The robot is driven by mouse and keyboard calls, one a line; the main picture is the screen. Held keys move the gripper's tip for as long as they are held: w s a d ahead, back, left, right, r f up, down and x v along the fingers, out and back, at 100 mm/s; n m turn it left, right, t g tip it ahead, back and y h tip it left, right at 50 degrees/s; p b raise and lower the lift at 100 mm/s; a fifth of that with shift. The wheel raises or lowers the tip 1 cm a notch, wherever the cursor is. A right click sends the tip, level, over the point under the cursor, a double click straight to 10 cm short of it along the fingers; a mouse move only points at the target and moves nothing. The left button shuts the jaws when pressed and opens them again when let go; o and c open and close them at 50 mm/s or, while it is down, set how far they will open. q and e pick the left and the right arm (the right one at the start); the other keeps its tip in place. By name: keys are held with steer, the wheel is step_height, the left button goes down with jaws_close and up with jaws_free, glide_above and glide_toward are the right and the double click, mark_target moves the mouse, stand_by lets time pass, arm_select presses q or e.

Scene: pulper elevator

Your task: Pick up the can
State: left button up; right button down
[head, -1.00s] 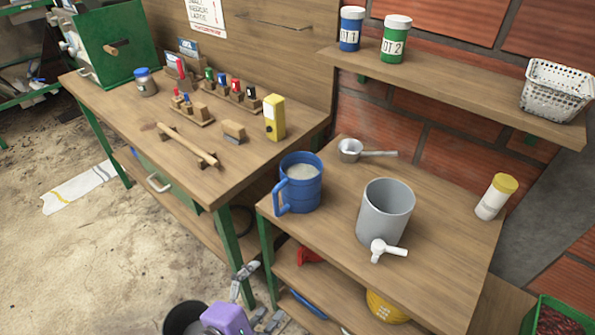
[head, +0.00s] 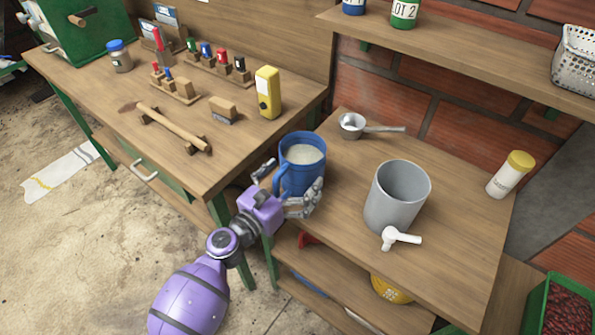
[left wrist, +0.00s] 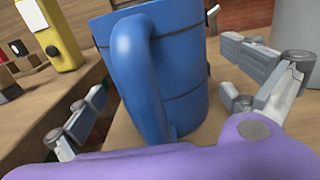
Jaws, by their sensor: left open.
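A blue can (head: 303,154) with a side handle and pale contents stands upright at the left end of the lower wooden table. It fills the middle of the left wrist view (left wrist: 180,75), handle towards me. My left gripper (head: 289,186) is open, with one finger on each side of the can. In the left wrist view the fingers (left wrist: 178,100) spread left and right of it, with gaps visible. A grey can (head: 397,200) with a white tap stands to the right on the same table. My right gripper is out of view.
A metal scoop (head: 353,125) lies behind the blue can, and a yellow-capped jar (head: 510,175) stands at the table's right. A yellow device (head: 268,92) and a hammer (head: 165,127) are on the left workbench. A shelf (head: 450,48) runs above.

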arm_select(q)
steer(key=shift+w+d+f, duration=0.1)
steer(key=shift+w+d, duration=0.3)
steer(key=shift+w, duration=0.1)
steer(key=c, duration=1.9)
steer(key=shift+r, duration=0.2)
steer(key=shift+c, duration=0.4)
steer(key=shift+r, duration=0.1)
